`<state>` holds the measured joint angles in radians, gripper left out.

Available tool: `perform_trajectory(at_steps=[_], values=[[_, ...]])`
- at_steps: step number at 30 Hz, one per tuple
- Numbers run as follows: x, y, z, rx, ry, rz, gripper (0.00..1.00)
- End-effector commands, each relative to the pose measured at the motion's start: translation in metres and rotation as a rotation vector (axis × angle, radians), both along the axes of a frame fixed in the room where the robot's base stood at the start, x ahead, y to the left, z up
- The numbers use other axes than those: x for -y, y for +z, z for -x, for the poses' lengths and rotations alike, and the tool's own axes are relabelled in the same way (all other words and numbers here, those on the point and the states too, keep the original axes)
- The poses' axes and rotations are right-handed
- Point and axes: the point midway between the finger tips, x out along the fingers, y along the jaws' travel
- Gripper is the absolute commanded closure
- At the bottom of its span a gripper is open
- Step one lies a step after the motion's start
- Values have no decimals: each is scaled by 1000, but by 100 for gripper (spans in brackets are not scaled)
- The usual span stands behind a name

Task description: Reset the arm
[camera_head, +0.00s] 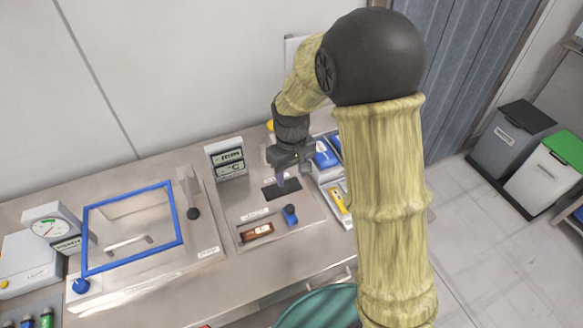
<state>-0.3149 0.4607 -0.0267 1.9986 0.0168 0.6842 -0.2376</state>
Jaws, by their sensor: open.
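My arm rises on the right side of the view and bends down to the left over the workbench (240,283). My gripper (281,180) is at the end of the arm, low over a black pad (283,189) on a beige panel (312,213). It is open. Something small and purplish shows between or just below the fingers. I cannot tell whether it touches the gripper or the pad.
A digital display box (225,158) stands left of the gripper. A blue knob (290,214) and a brown labelled item (257,232) lie in front. Blue bins (325,155) are right. Waste bins (550,170) stand on the floor.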

Motion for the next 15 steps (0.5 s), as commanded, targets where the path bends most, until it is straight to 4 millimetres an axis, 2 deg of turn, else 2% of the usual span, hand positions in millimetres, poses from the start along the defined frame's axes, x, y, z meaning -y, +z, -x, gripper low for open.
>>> perform_trajectory(at_steps=[3, 6, 15], values=[[0, 17, -1, 3, 0, -1, 49], [0, 24, 0, 1, 0, 0, 49], [0, 26, 0, -1, 1, 0, 49]])
